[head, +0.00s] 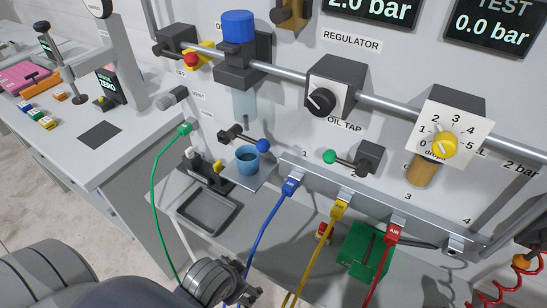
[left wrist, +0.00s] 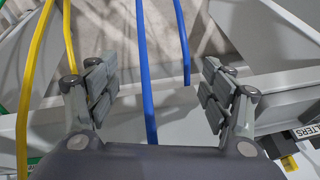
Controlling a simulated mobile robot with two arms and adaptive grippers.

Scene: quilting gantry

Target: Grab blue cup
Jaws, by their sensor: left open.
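The blue cup (head: 247,160) stands upright on a small grey ledge (head: 262,177) against the panel in the head view. My left gripper (head: 248,296) is at the bottom edge of the head view, below and apart from the cup. In the left wrist view my left gripper (left wrist: 157,88) is open, with its two padded fingers wide apart. Blue hoses pass behind the space between them. The cup does not show in the left wrist view. My right gripper is in neither view.
A blue-ended lever (head: 263,146) is close beside the cup. A green hose (head: 157,210), a blue hose (head: 268,228), a yellow hose (head: 318,250) and a red hose (head: 380,270) hang in front of the bench. A grey tray (head: 208,232) lies below left of the cup.

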